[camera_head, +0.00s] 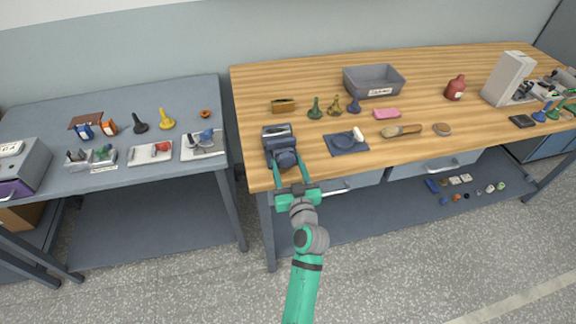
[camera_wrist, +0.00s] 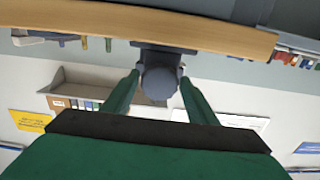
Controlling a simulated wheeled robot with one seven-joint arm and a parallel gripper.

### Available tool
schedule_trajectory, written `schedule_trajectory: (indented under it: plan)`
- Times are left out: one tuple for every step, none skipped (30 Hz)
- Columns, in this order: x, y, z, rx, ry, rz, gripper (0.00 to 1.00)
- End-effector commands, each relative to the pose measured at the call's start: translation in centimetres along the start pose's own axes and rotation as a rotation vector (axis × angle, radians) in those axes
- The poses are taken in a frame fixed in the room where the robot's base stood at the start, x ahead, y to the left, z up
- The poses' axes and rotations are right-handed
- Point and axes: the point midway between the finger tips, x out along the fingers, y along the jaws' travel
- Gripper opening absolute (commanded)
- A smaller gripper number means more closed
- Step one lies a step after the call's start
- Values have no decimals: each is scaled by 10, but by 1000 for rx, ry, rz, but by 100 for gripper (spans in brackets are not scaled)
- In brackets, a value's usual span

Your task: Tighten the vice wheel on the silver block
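The dark blue-grey vice (camera_head: 279,135) stands at the front left edge of the wooden bench. Its round wheel (camera_head: 286,158) faces the front, and it also shows in the wrist view (camera_wrist: 160,80). In the wrist view (camera_wrist: 160,88) one finger is on each side of the wheel. The fingers are apart, very close to the wheel's sides; whether they touch it cannot be told.
A blue mat (camera_head: 335,149) with a white-handled tool lies right of the vice. A brown box (camera_head: 283,106), dark green and brass pieces, and a grey bin (camera_head: 373,70) stand behind. A grey table (camera_head: 190,88) is to the left. The floor in front is clear.

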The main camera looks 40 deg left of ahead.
Motion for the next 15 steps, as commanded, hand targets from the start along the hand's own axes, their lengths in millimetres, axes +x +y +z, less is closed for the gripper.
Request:
schedule_trajectory:
  plan:
    - [0,0,0,0,0,0,40]
    - [0,0,0,0,0,0,32]
    - [0,0,0,0,0,0,23]
    - [0,0,0,0,0,0,22]
    - [0,0,0,0,0,0,22]
    - [0,0,0,1,0,0,22]
    - [0,0,0,1,0,0,22]
    - [0,0,0,3,0,0,22]
    - [0,0,0,6,0,0,22]
    - [0,0,0,11,0,0,22]
    - [0,0,0,17,0,0,22]
    - [0,0,0,28,0,0,22]
    - [0,0,0,36,0,0,22]
    - [0,0,0,48,0,0,22]
    - [0,0,0,66,0,0,22]
